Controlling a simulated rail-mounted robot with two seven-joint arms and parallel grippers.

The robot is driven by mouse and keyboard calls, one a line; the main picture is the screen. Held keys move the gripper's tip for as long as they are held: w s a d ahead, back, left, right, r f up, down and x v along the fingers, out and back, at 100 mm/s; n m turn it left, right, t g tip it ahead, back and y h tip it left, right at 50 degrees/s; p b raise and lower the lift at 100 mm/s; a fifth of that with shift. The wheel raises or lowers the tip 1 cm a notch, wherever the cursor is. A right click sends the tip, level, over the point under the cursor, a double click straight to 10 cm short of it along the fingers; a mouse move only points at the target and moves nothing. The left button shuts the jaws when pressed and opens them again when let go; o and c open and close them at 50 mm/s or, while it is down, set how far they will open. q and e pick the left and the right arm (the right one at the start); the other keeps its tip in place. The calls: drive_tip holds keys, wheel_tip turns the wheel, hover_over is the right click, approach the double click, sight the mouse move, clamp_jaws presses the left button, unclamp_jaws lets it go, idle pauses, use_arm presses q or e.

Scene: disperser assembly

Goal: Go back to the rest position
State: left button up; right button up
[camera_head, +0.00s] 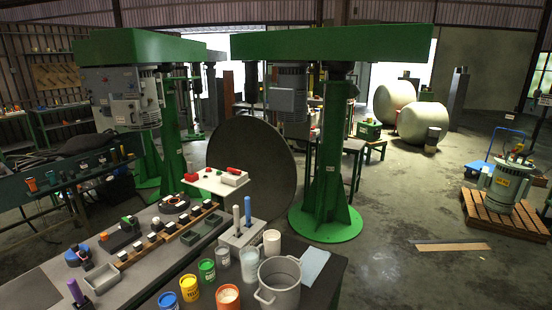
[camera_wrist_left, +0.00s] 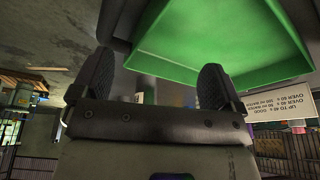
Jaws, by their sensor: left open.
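My left gripper (camera_wrist_left: 152,82) shows in the left wrist view, its two dark fingers spread apart with nothing between them. A large green surface (camera_wrist_left: 225,45) fills the upper part of that view beyond the fingers; I cannot tell how far off it is. A white sign with upside-down text (camera_wrist_left: 276,108) is to the right of the fingers. Neither of my arms nor grippers shows in the head view. My right gripper is in no view.
A wooden pallet (camera_head: 518,220) with a motor is at right. Floor (camera_head: 390,270) right of the bench is mostly clear.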

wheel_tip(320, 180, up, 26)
drive_tip(key=p, duration=2.5)
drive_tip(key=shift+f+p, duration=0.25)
drive_tip(key=shift+p, duration=0.15)
